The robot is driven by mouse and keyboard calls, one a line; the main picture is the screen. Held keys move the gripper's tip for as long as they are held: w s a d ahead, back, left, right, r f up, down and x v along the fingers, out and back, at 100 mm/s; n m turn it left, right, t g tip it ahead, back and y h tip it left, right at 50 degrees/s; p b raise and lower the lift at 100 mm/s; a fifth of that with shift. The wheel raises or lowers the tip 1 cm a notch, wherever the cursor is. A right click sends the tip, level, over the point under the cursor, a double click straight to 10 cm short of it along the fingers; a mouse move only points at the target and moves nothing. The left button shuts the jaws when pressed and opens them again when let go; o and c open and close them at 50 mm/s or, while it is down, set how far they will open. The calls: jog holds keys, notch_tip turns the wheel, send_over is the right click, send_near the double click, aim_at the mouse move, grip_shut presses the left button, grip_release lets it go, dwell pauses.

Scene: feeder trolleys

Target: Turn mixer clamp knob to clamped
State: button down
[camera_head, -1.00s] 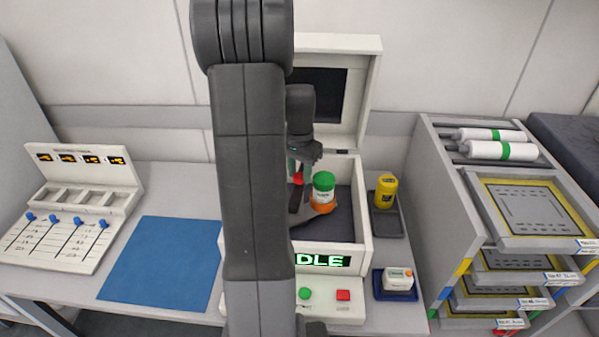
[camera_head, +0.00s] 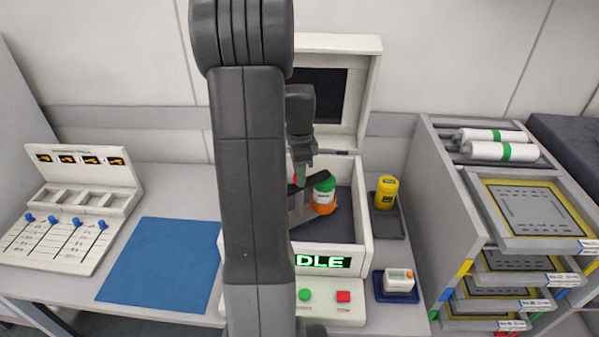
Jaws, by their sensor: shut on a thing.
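The mixer (camera_head: 362,225) is a white box with its lid (camera_head: 360,95) raised and a green display reading "DLE", the rest hidden behind my arm. In its dark well stands a jar (camera_head: 324,193) with a green lid and an orange lower part. My gripper (camera_head: 301,193) is inside the well, just left of the jar, partly hidden by my arm link. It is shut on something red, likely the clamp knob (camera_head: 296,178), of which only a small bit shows. The knob's setting cannot be read.
A green button (camera_head: 304,294) and a red button (camera_head: 343,296) are on the mixer's front. A yellow jar (camera_head: 386,192) stands in a dark tray to the right, with a small timer (camera_head: 398,280) in front. A blue mat (camera_head: 160,265) lies left.

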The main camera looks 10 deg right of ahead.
jog(key=shift+m, duration=0.4)
jog(key=c, duration=1)
grip_release()
jog(key=shift+o, duration=0.2)
jog(key=shift+r, duration=0.1)
notch_tip(320, 180, up, 14)
jog(key=shift+b, duration=0.4)
jog(key=shift+f, duration=0.2)
notch_tip(320, 180, down, 14)
jog(key=shift+r+p, duration=0.1)
jog(key=shift+p, duration=0.3)
